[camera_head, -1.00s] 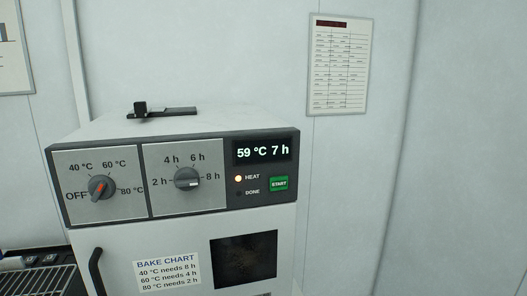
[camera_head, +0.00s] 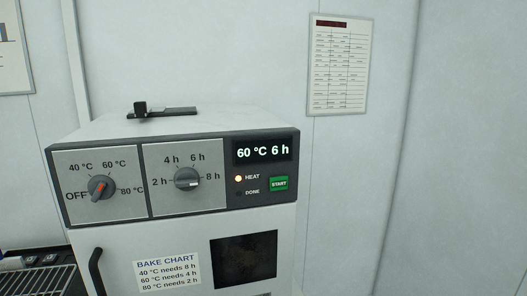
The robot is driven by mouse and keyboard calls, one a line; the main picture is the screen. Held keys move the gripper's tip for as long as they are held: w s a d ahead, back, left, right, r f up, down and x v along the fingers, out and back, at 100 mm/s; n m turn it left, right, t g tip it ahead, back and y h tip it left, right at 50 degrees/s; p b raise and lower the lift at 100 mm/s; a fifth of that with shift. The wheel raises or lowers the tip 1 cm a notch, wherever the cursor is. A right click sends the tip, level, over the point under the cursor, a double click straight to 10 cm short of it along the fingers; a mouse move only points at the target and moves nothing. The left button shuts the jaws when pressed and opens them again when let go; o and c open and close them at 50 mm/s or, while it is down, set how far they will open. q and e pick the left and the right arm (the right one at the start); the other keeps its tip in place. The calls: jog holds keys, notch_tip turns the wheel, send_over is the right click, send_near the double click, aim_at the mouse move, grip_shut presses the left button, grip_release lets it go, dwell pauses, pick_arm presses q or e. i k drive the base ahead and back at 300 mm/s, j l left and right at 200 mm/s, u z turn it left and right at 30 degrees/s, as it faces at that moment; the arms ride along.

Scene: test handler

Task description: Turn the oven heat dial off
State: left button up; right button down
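The oven (camera_head: 280,220) stands at the centre left with its front facing me. Its heat dial (camera_head: 101,188) is a dark round knob with a red pointer on the left grey panel. The pointer is tilted up and right, towards the 60 °C mark and not at OFF (camera_head: 76,195). The display (camera_head: 263,151) reads 60 °C 6 h. The HEAT light (camera_head: 238,178) glows orange, and the DONE light (camera_head: 239,193) is dark. Neither gripper is in view.
A time dial (camera_head: 187,179) and a green START button (camera_head: 279,184) sit right of the heat dial. The door has a black handle (camera_head: 96,270), a dark window (camera_head: 244,260) and a bake chart (camera_head: 166,272). A black object (camera_head: 160,111) lies on top. A wire rack (camera_head: 40,283) is at lower left.

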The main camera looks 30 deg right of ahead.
aim_at(100, 187)
jog(key=l, duration=0.5)
jog(key=k+l, duration=0.15)
jog(key=l, duration=0.4)
jog(key=i, duration=0.65)
